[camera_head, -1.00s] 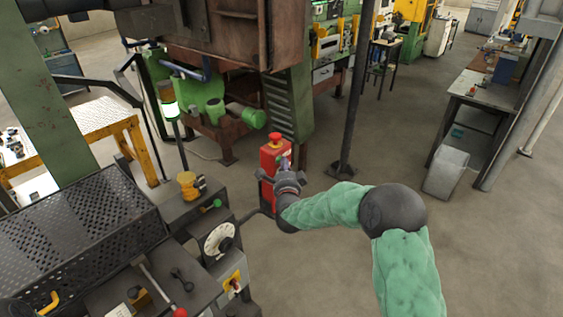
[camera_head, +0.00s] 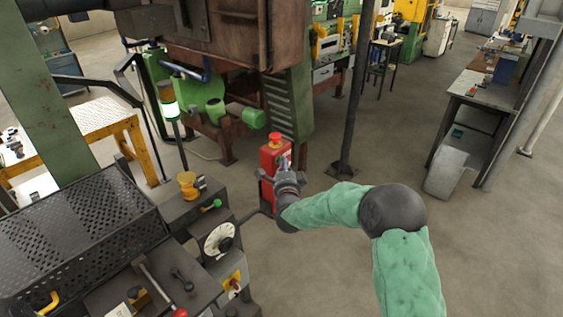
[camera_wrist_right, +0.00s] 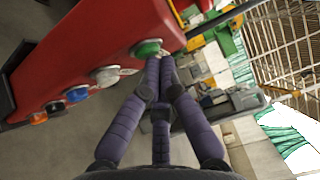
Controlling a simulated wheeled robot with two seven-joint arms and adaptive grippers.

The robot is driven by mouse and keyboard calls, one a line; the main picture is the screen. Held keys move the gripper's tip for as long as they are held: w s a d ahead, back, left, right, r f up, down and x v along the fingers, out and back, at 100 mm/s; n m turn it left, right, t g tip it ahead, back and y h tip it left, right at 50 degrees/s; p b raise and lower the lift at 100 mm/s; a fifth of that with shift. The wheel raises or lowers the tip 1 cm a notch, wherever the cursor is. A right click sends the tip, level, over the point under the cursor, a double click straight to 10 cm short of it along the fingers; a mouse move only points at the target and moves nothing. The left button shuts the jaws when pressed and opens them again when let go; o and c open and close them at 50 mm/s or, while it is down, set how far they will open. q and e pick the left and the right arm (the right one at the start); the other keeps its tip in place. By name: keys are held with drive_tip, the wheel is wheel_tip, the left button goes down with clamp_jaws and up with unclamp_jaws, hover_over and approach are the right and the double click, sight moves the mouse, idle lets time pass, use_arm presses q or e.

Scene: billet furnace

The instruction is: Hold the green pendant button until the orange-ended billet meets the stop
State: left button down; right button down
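The red pendant box (camera_head: 270,160) stands upright in the middle of the head view, with a red mushroom knob (camera_head: 275,138) on top. In the right wrist view its red face (camera_wrist_right: 95,50) carries a green button (camera_wrist_right: 147,47) and a row of other coloured buttons. My right gripper (camera_wrist_right: 161,60) is shut and empty, its fingertips together at the green button's lower right edge. I cannot tell whether they press it. The right gripper also shows in the head view (camera_head: 285,163) in front of the pendant. My left gripper is not in view. I cannot make out the orange-ended billet or the stop.
A control desk (camera_head: 180,215) with a dial, levers and a perforated cover stands at the left. A rusty furnace housing (camera_head: 235,45) stands behind the pendant. A workbench (camera_head: 480,95) and a grey bin (camera_head: 446,172) are at the right. Floor between them is clear.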

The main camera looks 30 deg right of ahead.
drive_tip(key=shift+s, duration=0.15)
drive_tip(key=shift+s+d+b, duration=0.3)
drive_tip(key=shift+s+b, duration=0.3)
drive_tip(key=shift+s, duration=0.1)
drive_tip(key=s+b, duration=0.1)
drive_tip(key=s+d, duration=0.1)
drive_tip(key=s, duration=0.1)
drive_tip(key=s+d+b, duration=0.1)
drive_tip(key=shift+s+b, duration=0.3)
drive_tip(key=shift+s, duration=0.05)
idle(0.3)
idle(0.3)
